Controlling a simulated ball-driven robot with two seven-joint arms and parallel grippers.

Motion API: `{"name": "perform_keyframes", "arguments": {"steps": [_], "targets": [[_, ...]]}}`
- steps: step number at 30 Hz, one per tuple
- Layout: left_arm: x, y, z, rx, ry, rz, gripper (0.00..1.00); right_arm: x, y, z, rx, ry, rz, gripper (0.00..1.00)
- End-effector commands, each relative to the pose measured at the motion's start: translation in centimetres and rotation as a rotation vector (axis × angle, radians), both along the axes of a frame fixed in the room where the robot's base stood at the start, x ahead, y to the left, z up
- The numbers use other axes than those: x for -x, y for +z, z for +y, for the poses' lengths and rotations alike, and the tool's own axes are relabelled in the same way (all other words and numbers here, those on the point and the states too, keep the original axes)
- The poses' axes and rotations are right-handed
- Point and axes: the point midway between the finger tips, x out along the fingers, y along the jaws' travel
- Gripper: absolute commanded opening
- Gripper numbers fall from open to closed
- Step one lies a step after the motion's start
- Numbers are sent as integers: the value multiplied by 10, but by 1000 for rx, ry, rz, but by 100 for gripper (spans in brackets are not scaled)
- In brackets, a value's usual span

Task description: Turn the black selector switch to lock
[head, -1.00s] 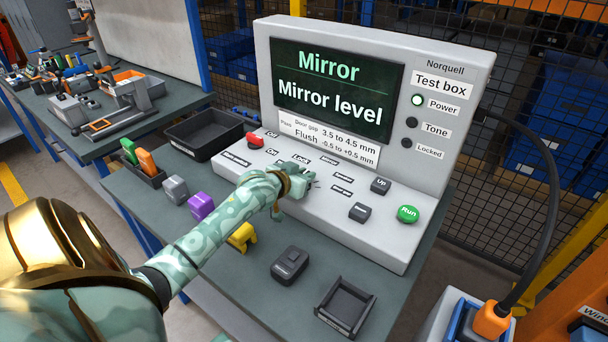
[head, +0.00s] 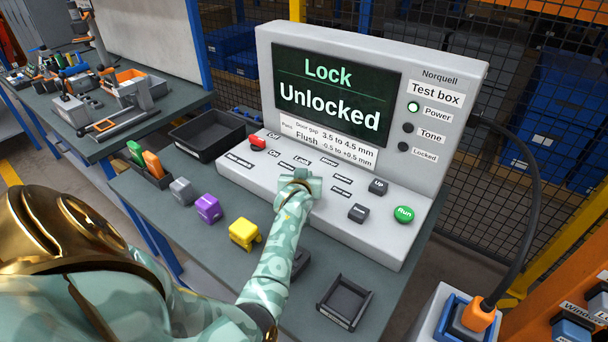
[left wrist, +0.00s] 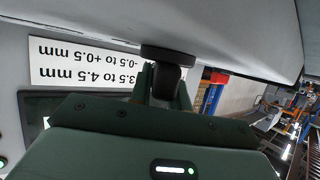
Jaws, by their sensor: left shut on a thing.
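The grey test box (head: 470,75) stands on the bench, and its screen (head: 335,95) reads "Lock" and "Unlocked". My left gripper (head: 300,182) is down at the sloping panel, below the row of small labels, and hides the selector switch in the head view. In the left wrist view, the black selector switch (left wrist: 167,54) sits between the fingers of my left gripper (left wrist: 166,85), which are shut on its knob. The way its pointer faces cannot be seen. My right gripper is not in view.
A red button (head: 257,143) is left on the panel; dark keys and a green Run button (head: 404,214) are right. Purple (head: 208,208) and yellow (head: 243,232) blocks and an empty dark tray (head: 345,300) lie in front. A cable hangs at right.

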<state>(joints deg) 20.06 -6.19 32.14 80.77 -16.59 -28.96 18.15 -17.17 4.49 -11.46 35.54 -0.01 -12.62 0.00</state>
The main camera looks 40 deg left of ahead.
Motion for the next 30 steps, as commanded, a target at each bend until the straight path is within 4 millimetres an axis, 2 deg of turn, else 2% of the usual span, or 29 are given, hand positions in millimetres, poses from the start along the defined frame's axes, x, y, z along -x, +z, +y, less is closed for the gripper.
{"name": "perform_keyframes", "arguments": {"steps": [15,16,18,26,30], "targets": [[0,0,0,-1,26,-1,0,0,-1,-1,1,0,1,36],[0,0,0,-1,26,-1,24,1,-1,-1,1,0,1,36],[0,0,0,-1,26,-1,40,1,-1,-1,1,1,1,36],[0,1,0,-1,26,-1,40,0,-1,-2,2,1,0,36],[1,7,1,0,24,-2,40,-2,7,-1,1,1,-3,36]]}}
